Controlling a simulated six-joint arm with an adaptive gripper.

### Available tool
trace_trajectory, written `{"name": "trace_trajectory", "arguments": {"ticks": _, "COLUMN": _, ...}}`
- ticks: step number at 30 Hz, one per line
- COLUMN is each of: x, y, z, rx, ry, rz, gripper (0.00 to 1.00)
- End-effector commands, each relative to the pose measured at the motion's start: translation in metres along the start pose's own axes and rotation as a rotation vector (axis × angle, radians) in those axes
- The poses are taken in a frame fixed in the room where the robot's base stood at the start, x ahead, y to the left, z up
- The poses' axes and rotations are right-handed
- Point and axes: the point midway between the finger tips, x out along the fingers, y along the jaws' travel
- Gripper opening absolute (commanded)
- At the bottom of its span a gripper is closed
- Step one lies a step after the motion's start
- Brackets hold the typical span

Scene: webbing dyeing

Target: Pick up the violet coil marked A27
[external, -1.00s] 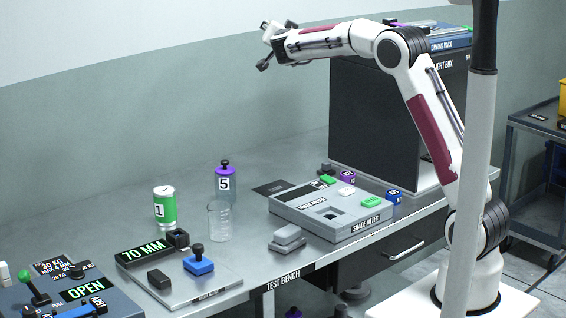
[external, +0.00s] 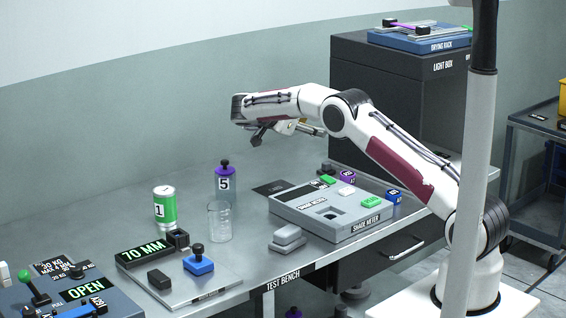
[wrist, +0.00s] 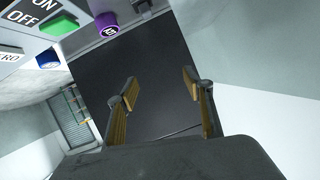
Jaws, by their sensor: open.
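The violet coil (external: 347,177) sits on the bench behind the shade meter, beside a blue coil (external: 394,196). Its label is too small to read surely in the external view. A violet coil (wrist: 107,27) also shows at the top of the wrist view, beside a green button. My gripper (external: 312,129) is open and empty, above and to the left of the violet coil, pointing right toward the light box. In the wrist view its two fingers (wrist: 158,84) are spread apart, with only the dark box face between them.
The shade meter (external: 300,204) lies in front of the coil. The dark light box (external: 375,105) stands behind, with the drying rack (external: 420,38) on top.

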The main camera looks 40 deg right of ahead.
Motion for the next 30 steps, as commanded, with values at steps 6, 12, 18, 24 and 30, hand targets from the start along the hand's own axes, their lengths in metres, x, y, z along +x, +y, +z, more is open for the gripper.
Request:
{"name": "trace_trajectory", "arguments": {"ticks": 6, "x": 0.01, "y": 0.042, "z": 0.053, "rx": -0.065, "ry": -0.038, "rz": 0.176, "gripper": 0.51}}
{"name": "trace_trajectory", "arguments": {"ticks": 12, "x": 0.012, "y": 0.064, "z": 0.076, "rx": -0.1, "ry": -0.061, "rz": 0.258, "gripper": 0.51}}
{"name": "trace_trajectory", "arguments": {"ticks": 18, "x": 0.011, "y": 0.067, "z": 0.079, "rx": -0.105, "ry": -0.064, "rz": 0.27, "gripper": 0.51}}
{"name": "trace_trajectory", "arguments": {"ticks": 24, "x": 0.012, "y": 0.067, "z": 0.079, "rx": -0.105, "ry": -0.064, "rz": 0.269, "gripper": 0.51}}
{"name": "trace_trajectory", "arguments": {"ticks": 30, "x": 0.018, "y": 0.068, "z": 0.078, "rx": -0.106, "ry": -0.063, "rz": 0.27, "gripper": 0.51}}
